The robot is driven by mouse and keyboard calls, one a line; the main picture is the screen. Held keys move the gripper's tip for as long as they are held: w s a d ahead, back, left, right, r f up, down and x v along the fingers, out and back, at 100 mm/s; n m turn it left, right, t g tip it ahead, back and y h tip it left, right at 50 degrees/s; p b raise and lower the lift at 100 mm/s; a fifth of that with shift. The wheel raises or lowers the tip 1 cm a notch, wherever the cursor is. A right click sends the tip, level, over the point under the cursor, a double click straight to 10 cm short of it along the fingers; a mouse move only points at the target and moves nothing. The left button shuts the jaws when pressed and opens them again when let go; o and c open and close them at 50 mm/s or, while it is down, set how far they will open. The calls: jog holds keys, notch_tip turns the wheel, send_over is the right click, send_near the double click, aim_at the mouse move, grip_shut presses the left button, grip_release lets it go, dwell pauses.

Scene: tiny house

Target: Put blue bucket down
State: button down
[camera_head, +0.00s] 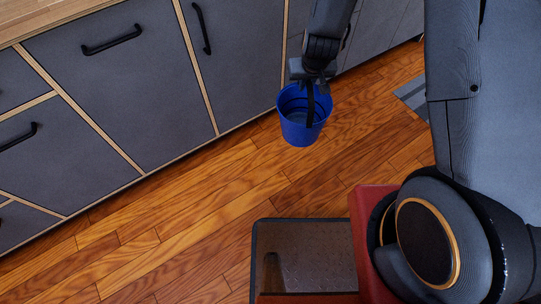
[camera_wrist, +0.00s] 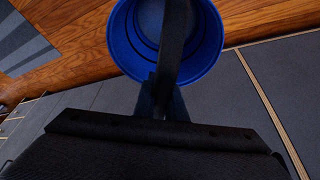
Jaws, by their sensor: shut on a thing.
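The blue bucket (camera_head: 300,128) hangs from my gripper (camera_head: 311,88) in the head view, upright and open at the top, in front of the grey cabinets. My gripper is shut on the bucket near its rim, with a dark finger reaching down into the opening. The wrist view shows the bucket (camera_wrist: 208,40) from above, with its inside looking empty. A dark finger of my gripper (camera_wrist: 168,85) crosses its rim. I cannot tell how far the bucket's base is from the wooden floor.
Grey cabinets (camera_head: 110,80) with black handles run along the left and back, under a wooden worktop (camera_head: 45,18). The wooden floor (camera_head: 200,205) is clear in front of them. A grey striped mat (camera_head: 413,95) lies on the floor to the right of the bucket.

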jog(key=w+a+f+b, duration=0.3)
jog(key=a+f+b, duration=0.1)
jog(key=f+b, duration=0.3)
jog(key=w+a+f+n+b, duration=0.1)
jog(key=w+a+f+b, duration=0.25)
jog(key=f+b, duration=0.35)
jog(key=w+a+f+b, duration=0.2)
jog(key=a+f+b, duration=0.2)
jog(key=f+b, duration=0.3)
notch_tip(320, 180, down, 11)
jog(key=y+b, duration=0.1)
jog(key=b, duration=0.4)
jog(key=shift+w+a, duration=0.15)
jog(key=shift+w, duration=0.05)
jog(key=shift+f+b, duration=0.1)
jog(key=shift+b, duration=0.2)
jog(key=c, duration=1.8)
grip_release()
jog(key=shift+s, duration=0.1)
